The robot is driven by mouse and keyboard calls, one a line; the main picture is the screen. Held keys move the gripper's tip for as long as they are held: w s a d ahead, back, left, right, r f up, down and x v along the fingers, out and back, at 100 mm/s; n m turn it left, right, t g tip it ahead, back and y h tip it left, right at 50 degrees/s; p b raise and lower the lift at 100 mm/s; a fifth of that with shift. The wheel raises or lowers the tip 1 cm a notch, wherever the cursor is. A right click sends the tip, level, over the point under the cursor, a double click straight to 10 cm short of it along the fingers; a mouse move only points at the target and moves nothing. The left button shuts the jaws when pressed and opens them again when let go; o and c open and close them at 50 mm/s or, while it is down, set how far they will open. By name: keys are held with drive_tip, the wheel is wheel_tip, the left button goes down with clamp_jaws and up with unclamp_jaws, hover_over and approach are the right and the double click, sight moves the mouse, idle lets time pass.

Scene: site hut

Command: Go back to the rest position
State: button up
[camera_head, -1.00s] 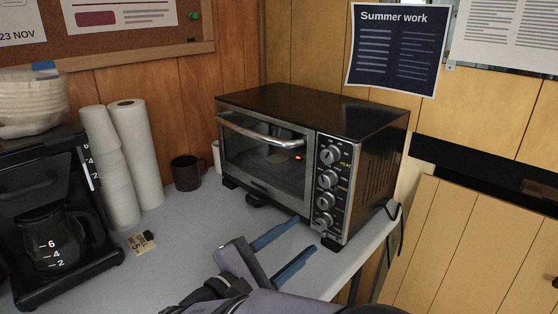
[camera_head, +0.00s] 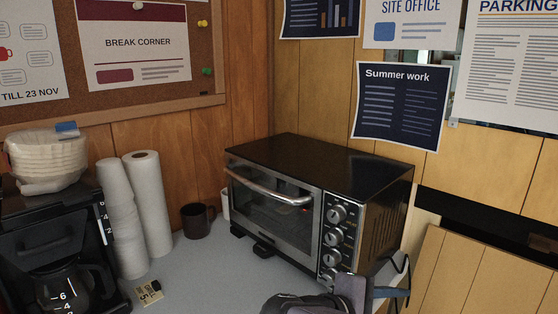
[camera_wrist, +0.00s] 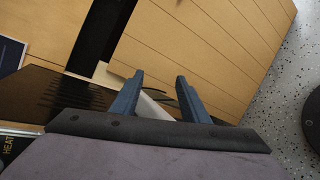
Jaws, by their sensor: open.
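My gripper (camera_wrist: 158,98) is open and empty in the wrist view. Its two blue fingers stand apart, with the wood panelling and the counter's edge beyond them. In the head view my gripper (camera_head: 390,293) is at the bottom right, in front of the toaster oven's right corner, and only partly in view. The toaster oven (camera_head: 330,160) stands on the grey counter (camera_head: 205,275) with its door shut. The oven's dark side (camera_wrist: 65,90) also shows at the left of the wrist view.
A coffee maker (camera_head: 50,245) with filters (camera_head: 48,155) on top, stacked cups (camera_head: 122,220), a paper towel roll (camera_head: 148,195) and a dark mug (camera_head: 197,220) stand left of the oven. A small tag (camera_head: 149,292) lies on the counter. A speckled floor (camera_wrist: 280,75) shows at right.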

drive_tip(key=s+f+m+g+y+b, duration=0.1)
drive_tip(key=s+f+m+g+y, duration=0.2)
drive_tip(key=f, duration=0.5)
drive_tip(key=s+f+m+g+y+b, duration=0.1)
drive_tip(key=s+f+g+y, duration=0.1)
drive_tip(key=s+f, duration=0.5)
drive_tip(key=s+a+f+m+y+b, duration=0.2)
drive_tip(key=a+f+m+y, duration=0.45)
drive_tip(key=f, duration=0.45)
wheel_tip(320, 180, up, 38)
drive_tip(key=p, duration=3.7)
drive_tip(key=shift+s+f+g+p, duration=0.15)
drive_tip(key=shift+f+g+p, duration=0.1)
drive_tip(key=shift+g+p, duration=0.05)
drive_tip(key=shift+a+y, duration=0.1)
drive_tip(key=shift+y, duration=0.15)
